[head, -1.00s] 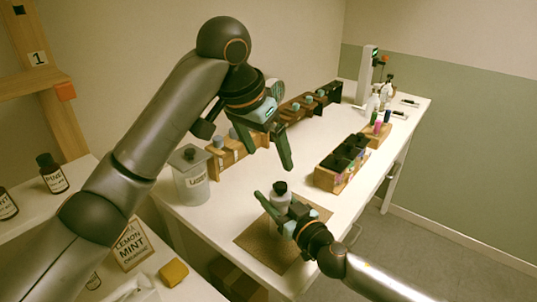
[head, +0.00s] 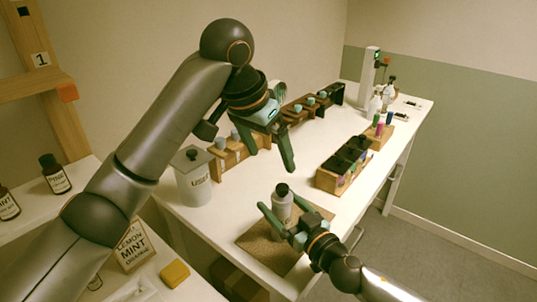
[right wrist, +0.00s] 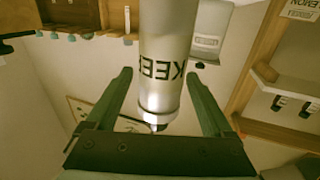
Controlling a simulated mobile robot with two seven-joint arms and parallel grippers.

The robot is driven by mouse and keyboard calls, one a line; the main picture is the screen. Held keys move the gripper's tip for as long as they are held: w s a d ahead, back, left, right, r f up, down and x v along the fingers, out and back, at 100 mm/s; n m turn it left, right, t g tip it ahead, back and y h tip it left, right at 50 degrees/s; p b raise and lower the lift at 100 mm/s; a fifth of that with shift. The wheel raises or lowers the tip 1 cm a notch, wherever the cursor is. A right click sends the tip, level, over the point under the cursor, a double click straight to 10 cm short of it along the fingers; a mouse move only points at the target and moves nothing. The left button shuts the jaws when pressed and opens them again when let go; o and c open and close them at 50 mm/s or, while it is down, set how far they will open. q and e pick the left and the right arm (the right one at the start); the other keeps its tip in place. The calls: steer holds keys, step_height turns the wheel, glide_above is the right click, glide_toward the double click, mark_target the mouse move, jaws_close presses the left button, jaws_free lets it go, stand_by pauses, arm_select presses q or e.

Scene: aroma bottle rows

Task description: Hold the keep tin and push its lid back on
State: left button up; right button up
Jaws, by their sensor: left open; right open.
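The keep tin (head: 282,208) is a pale metal cylinder standing upright on a brown mat (head: 262,247). Its lid with a dark knob (head: 282,189) is on top; I cannot tell how far it is seated. In the right wrist view the tin (right wrist: 166,55) appears upside down with black lettering, its lid end (right wrist: 158,112) low in the picture. My right gripper (head: 285,211) is open, its fingers at either side of the tin with visible gaps. My left gripper (head: 285,158) is open and empty, above the table behind the tin, fingers pointing down.
A larger lidded, labelled canister (head: 193,182) stands left of the mat. A wooden rack (head: 232,154) is behind it. A divided box with dark compartments (head: 335,180) stands to the right. Bare white tabletop lies between the rack and the box.

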steer(key=b+v, duration=0.1)
steer(key=v, duration=0.8)
steer(key=shift+s+d, duration=0.25)
